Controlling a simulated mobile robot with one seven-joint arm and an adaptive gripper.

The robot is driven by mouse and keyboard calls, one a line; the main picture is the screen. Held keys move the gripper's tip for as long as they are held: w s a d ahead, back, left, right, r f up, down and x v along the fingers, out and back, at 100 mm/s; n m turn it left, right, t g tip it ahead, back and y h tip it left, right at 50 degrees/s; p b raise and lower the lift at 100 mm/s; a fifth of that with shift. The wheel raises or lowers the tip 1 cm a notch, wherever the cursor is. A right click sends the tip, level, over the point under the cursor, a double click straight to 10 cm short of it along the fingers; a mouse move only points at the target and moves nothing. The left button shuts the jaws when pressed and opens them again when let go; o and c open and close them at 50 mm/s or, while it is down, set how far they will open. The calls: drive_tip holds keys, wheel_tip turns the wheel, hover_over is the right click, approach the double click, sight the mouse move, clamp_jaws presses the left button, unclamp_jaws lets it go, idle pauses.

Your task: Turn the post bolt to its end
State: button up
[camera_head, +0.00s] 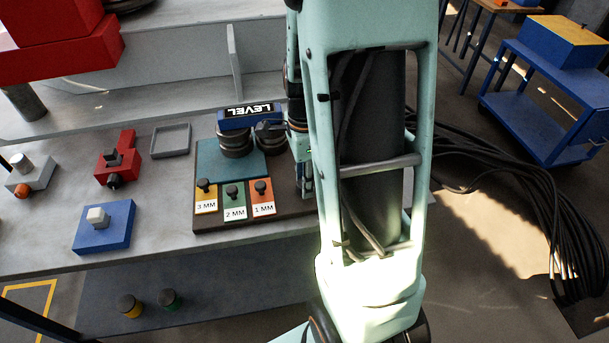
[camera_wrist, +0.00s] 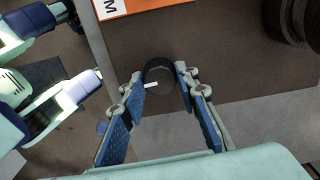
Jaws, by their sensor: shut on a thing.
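The post bolt (camera_wrist: 158,72) is a dark round head with a small white mark at its near-left rim, seen in the wrist view. My gripper (camera_wrist: 161,88) is shut on it, one blue-padded finger on each side. The bolt stands at the dark brown base plate (camera_wrist: 225,60). In the head view, the base plate (camera_head: 212,222) lies on the bench, my gripper (camera_head: 306,182) is partly covered by my arm, and the bolt is hidden. The blue level (camera_head: 249,116) rests across two dark round posts (camera_head: 235,143); whether it is flat is hard to tell.
Yellow 3 MM (camera_head: 206,205), green 2 MM (camera_head: 234,203) and orange 1 MM (camera_head: 262,203) pieces with black knobs stand along the base plate's front. A blue block (camera_head: 85,238), a red fixture (camera_head: 122,168) and a grey tray (camera_head: 171,140) lie left.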

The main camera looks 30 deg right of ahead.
drive_tip(key=shift+m+p, duration=1.45)
drive_tip(key=shift+m, duration=0.85)
drive_tip(key=o, duration=1.1)
drive_tip(key=shift+o, duration=0.2)
wheel_tip(320, 180, up, 12)
